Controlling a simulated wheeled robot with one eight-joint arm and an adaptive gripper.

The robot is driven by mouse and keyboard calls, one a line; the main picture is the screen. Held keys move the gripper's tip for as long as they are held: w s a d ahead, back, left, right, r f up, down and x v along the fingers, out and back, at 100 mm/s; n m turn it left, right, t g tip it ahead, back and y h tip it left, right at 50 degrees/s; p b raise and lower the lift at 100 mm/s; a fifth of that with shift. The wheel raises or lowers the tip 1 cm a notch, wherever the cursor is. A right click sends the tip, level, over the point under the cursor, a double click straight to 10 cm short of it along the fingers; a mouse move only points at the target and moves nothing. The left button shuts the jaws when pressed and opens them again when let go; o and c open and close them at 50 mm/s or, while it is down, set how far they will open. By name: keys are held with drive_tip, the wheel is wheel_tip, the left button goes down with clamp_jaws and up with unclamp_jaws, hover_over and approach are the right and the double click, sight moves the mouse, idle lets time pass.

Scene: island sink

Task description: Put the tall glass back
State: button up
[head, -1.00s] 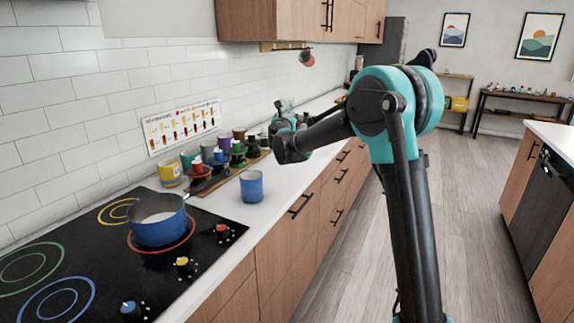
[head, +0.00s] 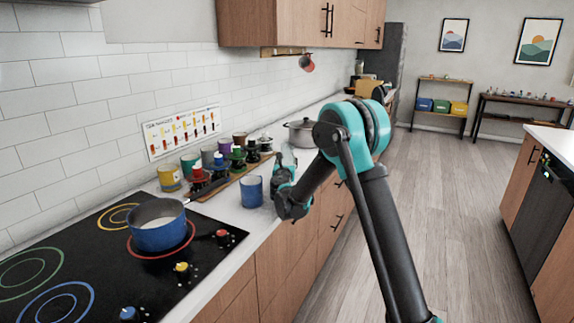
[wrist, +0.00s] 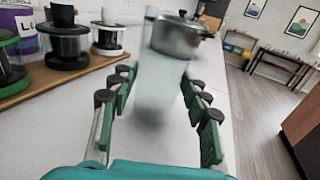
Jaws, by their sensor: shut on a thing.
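The tall glass (wrist: 158,75) is clear and stands upright between the fingers of my gripper (wrist: 160,88) in the wrist view. The green-padded fingers are shut on it, one pair on each side. The glass's lower part is blurred, and I cannot tell whether its base touches the white counter. In the head view my gripper (head: 284,168) is over the counter, just right of and beyond the blue cup; the glass cannot be made out there.
A blue cup (head: 252,191) stands near the counter edge. A wooden board (wrist: 45,85) with several jars lies along the wall. A lidded steel pot (wrist: 178,38) is beyond the glass. A blue saucepan (head: 158,226) sits on the stove. Counter (wrist: 60,140) is clear left of the gripper.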

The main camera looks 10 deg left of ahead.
drive_tip(key=shift+f, duration=0.6)
drive_tip(key=shift+f, duration=0.1)
drive_tip(key=o, duration=1.3)
drive_tip(key=shift+s, duration=0.15)
drive_tip(key=s, duration=1.1)
drive_tip(key=shift+s+d, duration=0.3)
drive_tip(key=shift+s, duration=0.05)
